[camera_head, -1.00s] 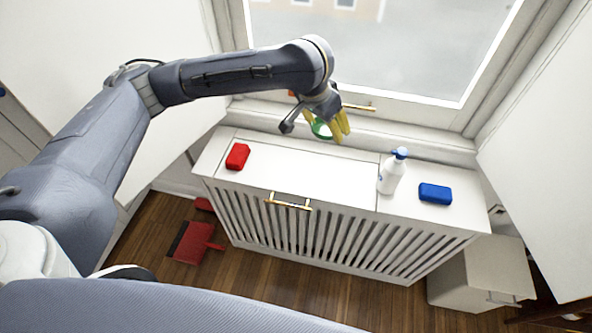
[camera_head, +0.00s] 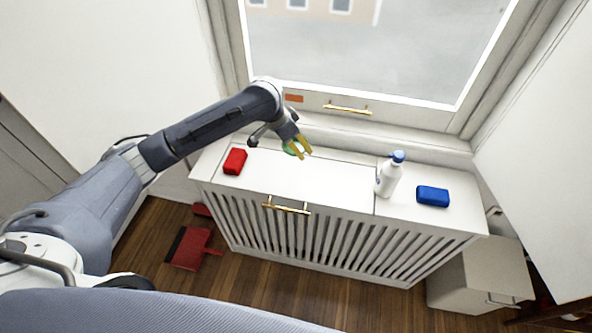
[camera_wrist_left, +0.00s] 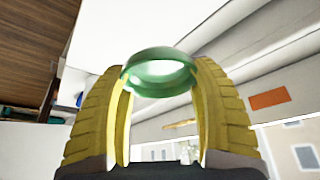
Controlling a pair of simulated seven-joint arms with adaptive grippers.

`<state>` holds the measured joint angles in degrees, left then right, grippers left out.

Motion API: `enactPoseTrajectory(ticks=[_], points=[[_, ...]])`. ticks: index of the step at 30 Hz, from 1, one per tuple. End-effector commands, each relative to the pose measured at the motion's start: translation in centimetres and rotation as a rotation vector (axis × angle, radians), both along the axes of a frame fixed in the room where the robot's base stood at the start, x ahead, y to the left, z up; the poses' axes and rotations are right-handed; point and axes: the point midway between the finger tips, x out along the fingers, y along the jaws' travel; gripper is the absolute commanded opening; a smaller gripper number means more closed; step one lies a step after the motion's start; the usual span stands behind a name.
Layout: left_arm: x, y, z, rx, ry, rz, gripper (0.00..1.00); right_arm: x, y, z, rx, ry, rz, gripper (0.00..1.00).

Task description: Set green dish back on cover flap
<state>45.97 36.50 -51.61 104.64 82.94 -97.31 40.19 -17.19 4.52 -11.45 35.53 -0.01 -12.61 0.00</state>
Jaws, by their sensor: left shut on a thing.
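The green dish (camera_head: 288,149) is a small round ring-shaped dish. My left gripper (camera_head: 301,148), with yellow fingers, is shut on it near the back edge of the cover. In the left wrist view the dish (camera_wrist_left: 160,54) sits between the two fingertips. The white cover flap (camera_head: 300,183) is the middle panel of the slatted cover's top, with a brass handle (camera_head: 287,207) at its front. The dish appears over the flap's back left part; I cannot tell whether it touches. My right gripper is not in view.
A white bottle with a blue cap (camera_head: 388,177) and a blue block (camera_head: 433,196) stand to the right. The window sill (camera_head: 400,141) runs behind. The flap's middle is clear. A red dustpan (camera_head: 190,247) lies on the floor.

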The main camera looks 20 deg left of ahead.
Motion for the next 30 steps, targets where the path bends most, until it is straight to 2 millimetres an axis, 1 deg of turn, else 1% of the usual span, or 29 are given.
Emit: enactPoseTrajectory(ticks=[1,3,6,10,15,23,30], points=[[-0.1,0.0,-1.3,-0.002,0.005,0.001,0.27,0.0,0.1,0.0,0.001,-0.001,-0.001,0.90],[-0.1,0.0,-2.9,-0.002,0.004,0.002,0.27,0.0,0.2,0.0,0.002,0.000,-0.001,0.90],[-0.1,0.0,-4.9,0.000,0.004,0.002,0.27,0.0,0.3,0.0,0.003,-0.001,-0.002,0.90],[-0.1,0.0,-6.9,0.000,0.003,0.002,0.27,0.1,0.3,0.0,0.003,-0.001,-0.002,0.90],[0.0,0.0,-8.3,-0.001,0.001,0.002,0.27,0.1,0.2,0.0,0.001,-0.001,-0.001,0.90],[0.0,0.0,-9.3,-0.001,0.001,0.002,0.27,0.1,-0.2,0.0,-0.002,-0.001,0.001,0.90],[0.0,-0.1,-12.1,-0.001,0.002,0.001,0.27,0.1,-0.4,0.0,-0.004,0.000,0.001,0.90]])
